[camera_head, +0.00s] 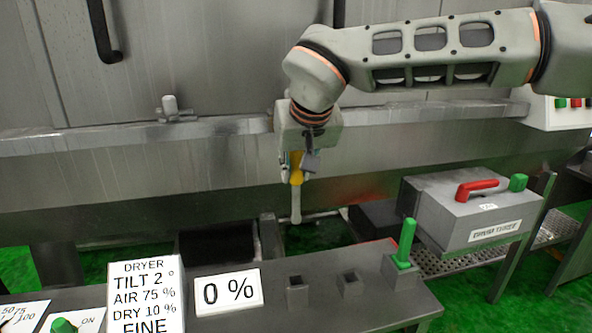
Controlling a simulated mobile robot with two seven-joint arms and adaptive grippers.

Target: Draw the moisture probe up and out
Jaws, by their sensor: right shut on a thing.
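My right gripper (298,162) hangs pointing down in the middle of the view, its arm coming in from the right. It is shut on the moisture probe (296,205), which has a yellow-orange upper part and a pale grey rod. The rod hangs about upright, and its lower end shows above the dark gap behind the bench. The top of the probe is hidden by the gripper. I cannot tell whether the tip touches anything behind it. A white display card (228,292) reads 0 %. My left gripper is not in view.
On the grey bench (260,321) stand two small square sockets, a left one (297,290) and a right one (350,285), and a green-handled holder (403,245). A dryer sign (146,298) stands left. A grey box (470,212) with a red handle sits right. A steel wall closes the back.

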